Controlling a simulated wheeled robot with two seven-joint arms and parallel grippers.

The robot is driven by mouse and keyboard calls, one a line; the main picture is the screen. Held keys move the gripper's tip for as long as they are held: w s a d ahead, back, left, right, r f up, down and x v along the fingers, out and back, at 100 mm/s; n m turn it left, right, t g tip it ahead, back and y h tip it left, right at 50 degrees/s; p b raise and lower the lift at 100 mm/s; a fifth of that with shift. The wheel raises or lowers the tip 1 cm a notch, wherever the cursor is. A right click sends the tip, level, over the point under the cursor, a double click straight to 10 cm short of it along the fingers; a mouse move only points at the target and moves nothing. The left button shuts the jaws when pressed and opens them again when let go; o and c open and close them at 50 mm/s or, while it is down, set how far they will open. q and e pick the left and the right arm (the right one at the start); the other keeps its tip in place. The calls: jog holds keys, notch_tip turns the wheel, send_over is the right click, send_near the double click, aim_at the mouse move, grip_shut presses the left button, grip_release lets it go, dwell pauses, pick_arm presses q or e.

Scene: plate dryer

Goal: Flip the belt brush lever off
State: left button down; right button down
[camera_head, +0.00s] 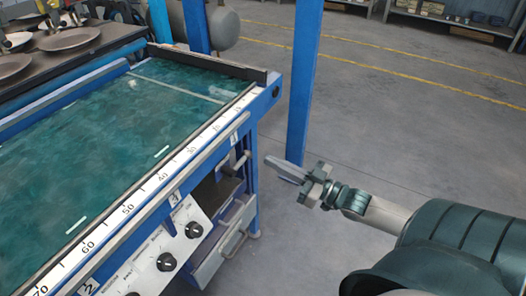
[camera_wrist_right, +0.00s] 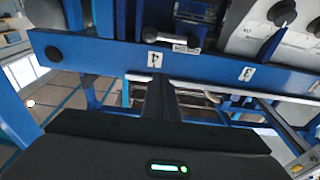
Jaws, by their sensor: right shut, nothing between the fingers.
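A short grey lever (camera_head: 240,160) juts from the right end of the machine's front, just below the tag 4. I take it for the belt brush lever. In the right wrist view a light bar with a dark end (camera_wrist_right: 168,43) sits behind the blue rail near a small label too blurred to read; its on or off position cannot be told. My right gripper (camera_head: 268,160) is shut and empty, pointing left at the lever with a small gap in the head view. Its closed fingers (camera_wrist_right: 161,82) point at the blue rail by tag 4. My left gripper is not in view.
The blue rail (camera_wrist_right: 110,55) runs along the machine's front edge. A control panel with black knobs (camera_head: 167,261) and a drawer with a handle (camera_head: 225,238) lie below. A blue post (camera_head: 303,85) stands behind my gripper. Open floor (camera_head: 400,130) lies to the right.

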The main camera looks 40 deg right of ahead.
jog(key=x, duration=1)
jog(key=shift+r, duration=0.1)
jog(key=f, duration=0.1)
jog(key=f+b, duration=0.1)
jog(key=shift+s+d+f, duration=0.2)
jog(key=shift+s+f, duration=0.15)
jog(key=shift+f, duration=0.35)
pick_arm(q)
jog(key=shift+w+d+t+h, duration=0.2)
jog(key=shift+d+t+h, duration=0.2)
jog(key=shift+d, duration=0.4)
pick_arm(e)
jog(key=shift+s+f, duration=0.15)
jog(key=shift+f, duration=0.2)
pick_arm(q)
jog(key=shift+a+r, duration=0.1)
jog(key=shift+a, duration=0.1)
